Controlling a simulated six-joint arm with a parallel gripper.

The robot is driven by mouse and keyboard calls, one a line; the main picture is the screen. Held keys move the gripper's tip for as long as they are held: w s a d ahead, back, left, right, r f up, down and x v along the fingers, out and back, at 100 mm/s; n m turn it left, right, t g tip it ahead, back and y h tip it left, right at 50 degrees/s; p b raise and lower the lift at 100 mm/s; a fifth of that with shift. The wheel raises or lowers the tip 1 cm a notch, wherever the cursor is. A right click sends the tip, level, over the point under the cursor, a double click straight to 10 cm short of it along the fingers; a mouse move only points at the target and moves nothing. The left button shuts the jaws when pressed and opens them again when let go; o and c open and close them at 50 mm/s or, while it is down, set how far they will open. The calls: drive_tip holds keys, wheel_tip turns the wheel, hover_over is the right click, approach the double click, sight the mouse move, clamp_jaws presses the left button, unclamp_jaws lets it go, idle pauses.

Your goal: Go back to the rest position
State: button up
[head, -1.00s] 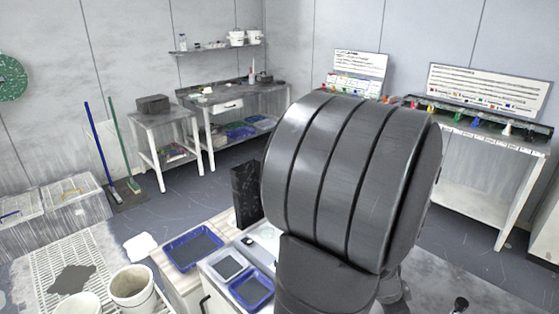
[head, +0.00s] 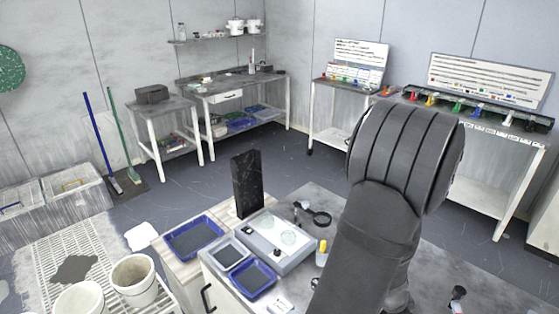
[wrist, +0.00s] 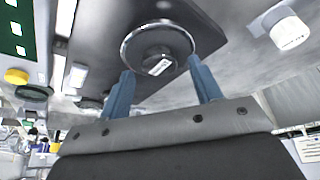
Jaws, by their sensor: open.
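My gripper (wrist: 161,66) shows in the wrist view with its two blue fingers spread apart. Nothing is held between them. A round disc with a glossy rim and a small white label (wrist: 158,50) appears beyond the fingertips, against a dark panel. How far it is from the fingers I cannot tell. In the head view my arm rises at the right of centre and the gripper itself cannot be seen.
A bench at lower centre holds a black upright block (head: 246,184), a pale tray-like unit (head: 268,238), blue trays (head: 194,238) and a magnifier-like ring (head: 321,218). White buckets (head: 135,278) stand at lower left. Side tables line the back walls; floor between is open.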

drive_tip(key=r, duration=0.4)
drive_tip(key=shift+s+d+r, duration=0.1)
drive_tip(key=shift+s, duration=0.25)
drive_tip(key=s+d+r, duration=0.3)
drive_tip(key=s+r, duration=0.3)
drive_tip(key=s, duration=0.5)
drive_tip(key=w+a+f, duration=0.2)
drive_tip(key=w+a, duration=0.3)
drive_tip(key=w, duration=0.3)
drive_tip(key=shift+w+a+f, duration=0.25)
drive_tip(key=shift+f, duration=0.1)
drive_tip(key=o, duration=0.9)
drive_tip(key=w+d+r+n+g+y, duration=0.1)
drive_tip(key=d+r+n+y, duration=0.55)
drive_tip(key=d+r, duration=1.05)
wheel_tip(320, 180, down, 10)
drive_tip(key=n+h, duration=0.1)
drive_tip(key=h, duration=0.1)
drive_tip(key=shift+s+a, duration=0.15)
drive_tip(key=shift+s, duration=0.2)
